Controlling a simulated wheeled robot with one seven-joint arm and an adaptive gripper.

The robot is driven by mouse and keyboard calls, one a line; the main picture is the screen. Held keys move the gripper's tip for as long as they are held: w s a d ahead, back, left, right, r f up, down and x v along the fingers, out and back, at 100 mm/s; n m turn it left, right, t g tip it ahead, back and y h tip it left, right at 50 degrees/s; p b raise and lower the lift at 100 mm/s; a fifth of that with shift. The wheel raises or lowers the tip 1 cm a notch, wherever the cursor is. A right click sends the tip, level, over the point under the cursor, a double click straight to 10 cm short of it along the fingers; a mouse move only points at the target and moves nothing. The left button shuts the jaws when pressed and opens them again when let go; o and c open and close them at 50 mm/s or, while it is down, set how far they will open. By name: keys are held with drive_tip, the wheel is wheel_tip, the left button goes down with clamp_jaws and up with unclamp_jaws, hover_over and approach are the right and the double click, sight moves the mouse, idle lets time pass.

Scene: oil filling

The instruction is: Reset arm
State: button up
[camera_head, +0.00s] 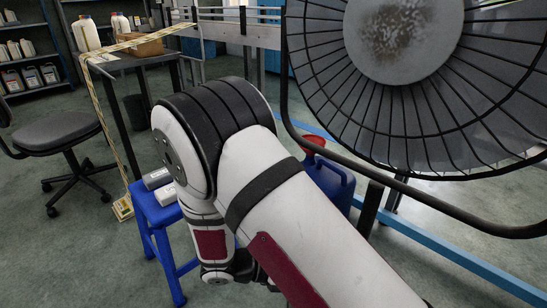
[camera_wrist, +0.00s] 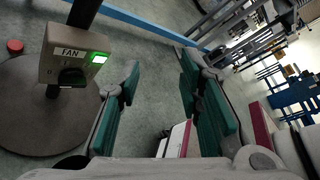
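My arm fills the middle of the head view, bent at a dark-banded joint. My gripper (camera_wrist: 160,64) shows in the wrist view with its two green-padded fingers spread apart. I see nothing between the fingertips but floor. In the head view the gripper is mostly hidden by my arm. A FAN control box (camera_wrist: 75,58) with a lit green switch and a dark knob is left of the fingers in the wrist view, apart from them.
A large caged fan (camera_head: 420,80) stands close on the right. An office chair (camera_head: 58,138) and a table (camera_head: 140,62) with containers stand at left.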

drive_tip(key=s+d+r+m+g+y, duration=0.3)
drive_tip(key=s+d+r+m, duration=0.1)
drive_tip(key=r+m, duration=0.4)
drive_tip(key=s+d+r+m+g+y, duration=0.35)
drive_tip(key=s+r+m, duration=0.2)
drive_tip(key=r, duration=0.35)
drive_tip(key=s+r+m+t+y, duration=0.2)
drive_tip(key=s+r+m+y, duration=0.2)
drive_tip(key=s+m, duration=0.3)
drive_tip(key=s+r+m+t+y, duration=0.3)
drive_tip(key=s+m+y, duration=0.1)
drive_tip(key=s+m, duration=0.4)
wheel_tip(320, 180, up, 38)
drive_tip(key=t+p, duration=0.4)
drive_tip(key=p, duration=3.2)
drive_tip(key=shift+d+n, duration=0.2)
drive_tip(key=shift+n, duration=0.15)
